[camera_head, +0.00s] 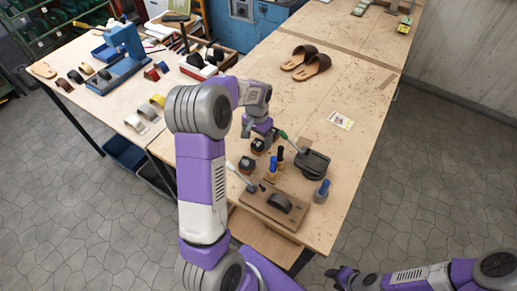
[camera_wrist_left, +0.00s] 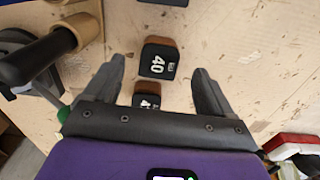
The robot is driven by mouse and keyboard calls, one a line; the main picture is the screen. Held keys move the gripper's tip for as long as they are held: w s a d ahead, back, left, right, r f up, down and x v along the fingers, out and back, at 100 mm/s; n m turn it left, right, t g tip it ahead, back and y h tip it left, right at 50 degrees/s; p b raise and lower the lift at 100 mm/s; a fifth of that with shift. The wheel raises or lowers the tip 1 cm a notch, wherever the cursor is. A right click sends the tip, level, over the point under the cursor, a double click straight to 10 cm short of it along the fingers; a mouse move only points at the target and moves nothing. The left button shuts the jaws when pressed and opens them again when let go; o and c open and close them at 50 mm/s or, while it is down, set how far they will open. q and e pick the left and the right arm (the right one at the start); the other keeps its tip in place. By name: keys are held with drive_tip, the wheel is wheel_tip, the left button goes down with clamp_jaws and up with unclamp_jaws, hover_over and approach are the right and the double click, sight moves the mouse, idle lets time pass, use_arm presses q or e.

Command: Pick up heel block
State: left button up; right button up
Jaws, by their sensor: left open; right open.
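A dark heel block marked 40 (camera_wrist_left: 158,60), with brown sides, stands on the bench between my left gripper's fingers in the left wrist view, apart from both. A second, similar heel block (camera_wrist_left: 146,101) sits nearer the gripper body, which partly hides it. In the head view, two small dark heel blocks (camera_head: 258,145) (camera_head: 247,164) stand just below my left gripper (camera_head: 261,132). My left gripper is open and empty, pointing down at the bench. My right gripper (camera_head: 344,276) is open, low at the bottom, off the bench.
A wooden board with a dark curved piece (camera_head: 279,202), blue bottles (camera_head: 322,191) and a black tool stand (camera_head: 311,163) are close by on the bench (camera_head: 345,90). Brown sandals (camera_head: 312,67) lie farther back. A blue press (camera_head: 124,45) stands on the left table.

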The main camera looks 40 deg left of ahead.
sight(258, 144)
use_arm(q)
drive_tip(key=f, duration=0.4)
drive_tip(key=shift+w+f, duration=0.25)
drive_tip(key=shift+f, duration=0.05)
drive_tip(key=c, duration=1.1)
